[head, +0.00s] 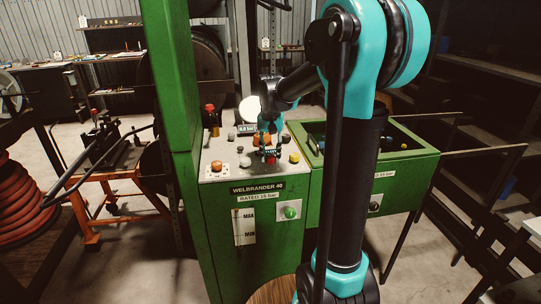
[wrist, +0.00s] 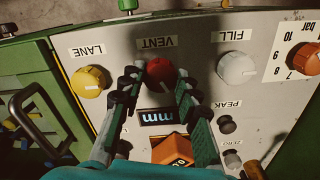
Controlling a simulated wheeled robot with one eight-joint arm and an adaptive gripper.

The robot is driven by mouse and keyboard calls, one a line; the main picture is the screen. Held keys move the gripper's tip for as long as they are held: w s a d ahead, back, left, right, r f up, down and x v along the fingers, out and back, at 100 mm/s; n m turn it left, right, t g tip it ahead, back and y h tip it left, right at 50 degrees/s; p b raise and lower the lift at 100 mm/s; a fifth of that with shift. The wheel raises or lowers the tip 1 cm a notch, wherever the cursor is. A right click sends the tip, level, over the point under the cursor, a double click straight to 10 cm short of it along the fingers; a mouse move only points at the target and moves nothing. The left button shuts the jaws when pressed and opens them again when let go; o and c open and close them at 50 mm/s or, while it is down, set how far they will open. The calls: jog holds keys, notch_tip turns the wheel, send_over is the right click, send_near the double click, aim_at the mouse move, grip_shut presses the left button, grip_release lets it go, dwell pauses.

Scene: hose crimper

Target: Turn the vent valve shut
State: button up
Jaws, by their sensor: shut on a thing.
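The vent valve is a red knob (wrist: 161,72) below the label VENT on the pale sloping panel (wrist: 215,15) in the wrist view. My gripper (wrist: 158,82) is shut on it, with one finger on each side of the knob. The fingers hide parts of its sides, and I cannot tell which way it points. In the head view my gripper (head: 268,148) is over the middle of the panel of the green machine (head: 255,250), with a bit of red showing just below it.
A yellow LANE knob (wrist: 90,82) is left of the vent knob and a white FILL knob (wrist: 237,69) right. A lit display (wrist: 158,116) and an orange block (wrist: 172,148) are nearer my wrist. A green bin (head: 405,165) adjoins the machine's right side.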

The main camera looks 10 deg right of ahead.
aim_at(270, 157)
jog(key=n, duration=1.2)
jog(key=shift+n, duration=0.3)
dwell(0.4)
jog(key=o, duration=1.2)
jog(key=shift+c, duration=0.2)
notch_tip(270, 157, up, 12)
